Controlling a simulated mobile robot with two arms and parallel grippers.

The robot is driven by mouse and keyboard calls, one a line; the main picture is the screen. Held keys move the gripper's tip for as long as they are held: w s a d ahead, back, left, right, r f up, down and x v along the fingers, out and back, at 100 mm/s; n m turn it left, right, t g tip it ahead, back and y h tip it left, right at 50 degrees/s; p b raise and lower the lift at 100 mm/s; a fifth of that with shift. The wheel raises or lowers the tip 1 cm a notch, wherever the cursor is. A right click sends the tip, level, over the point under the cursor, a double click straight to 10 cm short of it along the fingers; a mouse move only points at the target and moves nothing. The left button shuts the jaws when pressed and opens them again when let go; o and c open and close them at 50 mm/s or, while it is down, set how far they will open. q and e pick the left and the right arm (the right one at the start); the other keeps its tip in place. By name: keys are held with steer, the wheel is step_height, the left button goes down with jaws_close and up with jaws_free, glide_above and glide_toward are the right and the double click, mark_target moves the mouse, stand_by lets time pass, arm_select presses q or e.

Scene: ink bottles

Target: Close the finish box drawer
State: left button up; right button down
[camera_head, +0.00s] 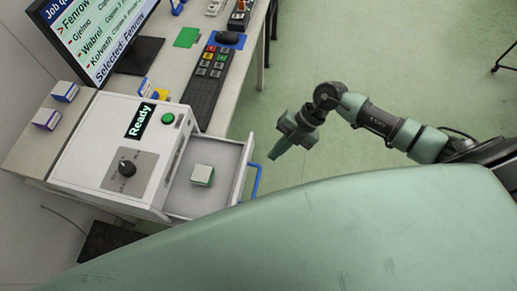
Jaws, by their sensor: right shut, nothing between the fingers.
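A blue handle (255,181) is on the drawer's front. My right gripper (275,154) is shut and empty, to the right of the drawer front and apart from the handle. My left gripper is not in view.
Green floor right of the drawer is clear.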

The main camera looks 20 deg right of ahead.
steer(key=shift+w+a+f+p, duration=0.25)
steer(key=shift+w+a+f, duration=0.1)
steer(key=shift+a, duration=0.4)
steer(key=shift+w+a+f+p, duration=0.2)
steer(key=shift+w+a+p, duration=0.15)
steer(key=shift+a, duration=0.45)
steer(key=shift+w+a+f+p, duration=0.2)
steer(key=shift+w+a+f, duration=0.15)
steer(key=shift+a, duration=0.4)
steer(key=shift+r, duration=0.1)
steer(key=b, duration=0.4)
glide_toward(195, 153)
steer(key=x, duration=0.4)
steer(key=shift+s+d+f, duration=0.1)
steer(key=shift+f, duration=0.25)
steer(key=shift+a+r, duration=0.15)
steer(key=shift+a, duration=0.05)
